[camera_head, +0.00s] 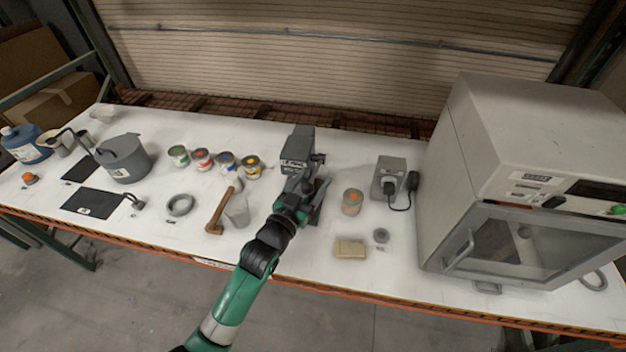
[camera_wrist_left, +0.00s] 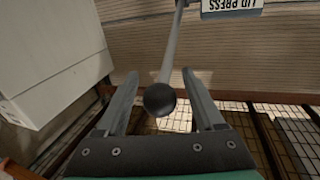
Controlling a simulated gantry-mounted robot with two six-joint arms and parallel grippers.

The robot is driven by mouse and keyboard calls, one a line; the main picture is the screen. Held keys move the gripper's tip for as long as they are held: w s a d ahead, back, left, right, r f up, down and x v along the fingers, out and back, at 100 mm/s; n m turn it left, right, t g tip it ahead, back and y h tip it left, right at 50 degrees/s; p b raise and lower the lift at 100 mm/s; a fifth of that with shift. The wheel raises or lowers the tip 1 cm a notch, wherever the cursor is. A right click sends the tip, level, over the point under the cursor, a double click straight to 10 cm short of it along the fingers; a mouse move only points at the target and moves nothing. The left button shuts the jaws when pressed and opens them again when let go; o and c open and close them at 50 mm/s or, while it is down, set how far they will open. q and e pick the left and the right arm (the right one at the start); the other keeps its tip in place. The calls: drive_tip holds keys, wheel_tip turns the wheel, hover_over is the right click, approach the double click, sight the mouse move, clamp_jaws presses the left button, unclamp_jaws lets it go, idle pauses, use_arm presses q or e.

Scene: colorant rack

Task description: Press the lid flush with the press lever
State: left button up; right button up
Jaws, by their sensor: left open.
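The lid press (camera_head: 297,150) is a dark grey machine standing near the middle of the table. Its press lever (camera_wrist_left: 171,50) is a thin grey rod ending in a black ball knob (camera_wrist_left: 159,99). My left gripper (camera_head: 318,188) is in front of the press; in the left wrist view its open fingers (camera_wrist_left: 159,76) lie on either side of the knob, with gaps to both. The press's label shows at the top of that view. My gripper and arm hide the lower front of the press, and I cannot make out a can or lid under it. My right gripper is out of view.
A large grey cabinet (camera_head: 450,190) stands beyond. A beaker (camera_head: 237,211) and mallet (camera_head: 219,212) are close on the left.

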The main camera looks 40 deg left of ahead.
use_arm(q)
drive_tip(key=shift+w, duration=0.1)
clamp_jaws()
idle(0.3)
idle(1.1)
